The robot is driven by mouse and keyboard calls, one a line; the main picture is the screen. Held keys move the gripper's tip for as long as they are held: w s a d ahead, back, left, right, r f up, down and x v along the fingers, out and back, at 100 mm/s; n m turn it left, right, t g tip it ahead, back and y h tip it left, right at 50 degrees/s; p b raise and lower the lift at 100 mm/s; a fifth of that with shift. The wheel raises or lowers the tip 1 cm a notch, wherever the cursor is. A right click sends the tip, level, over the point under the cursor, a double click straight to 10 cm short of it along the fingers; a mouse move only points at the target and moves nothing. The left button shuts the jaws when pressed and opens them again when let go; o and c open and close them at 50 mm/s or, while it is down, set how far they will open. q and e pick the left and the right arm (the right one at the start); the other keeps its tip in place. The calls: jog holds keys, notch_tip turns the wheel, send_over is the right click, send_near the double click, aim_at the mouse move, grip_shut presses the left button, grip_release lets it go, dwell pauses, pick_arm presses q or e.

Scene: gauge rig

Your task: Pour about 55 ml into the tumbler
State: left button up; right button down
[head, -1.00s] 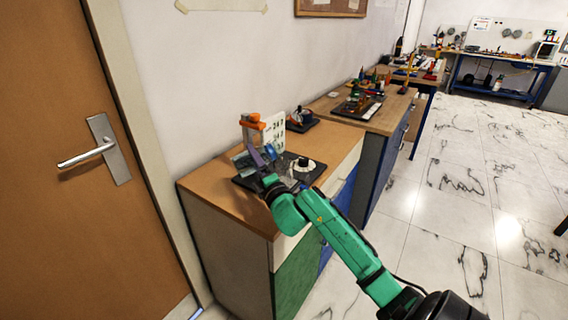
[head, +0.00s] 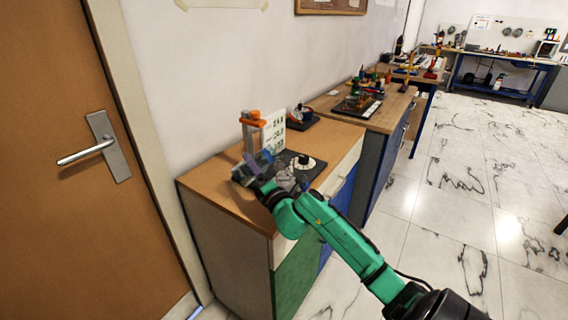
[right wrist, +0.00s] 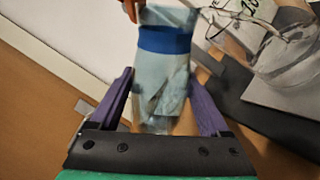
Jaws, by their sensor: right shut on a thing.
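My right gripper (head: 257,174) is over the dark mat on the near cabinet top. In the right wrist view its purple fingers (right wrist: 162,90) are shut on a clear vessel with a blue band (right wrist: 165,40). The held vessel (head: 243,170) looks tilted to the left in the head view; whether liquid runs from it cannot be told. A clear glass vessel (right wrist: 268,58), perhaps the tumbler, stands close by at the upper right of the right wrist view. In the head view the gripper and arm partly hide that area. My left gripper is not in view.
An orange-topped post (head: 251,118) and a white card with markings (head: 273,131) stand behind the gripper. A white round dial with a black knob (head: 304,162) sits at the mat's right. The cabinet top (head: 207,181) is bare at the left.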

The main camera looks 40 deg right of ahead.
jog(key=shift+r+n, duration=0.3)
jog(key=shift+r, duration=0.25)
jog(key=shift+d+f+n+y+p, duration=0.1)
jog(key=shift+f+n+y+p, duration=0.15)
jog(key=shift+n+y+p, duration=0.2)
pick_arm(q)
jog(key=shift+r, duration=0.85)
pick_arm(e)
jog(key=shift+f+n, duration=0.25)
jog(key=shift+f, duration=0.05)
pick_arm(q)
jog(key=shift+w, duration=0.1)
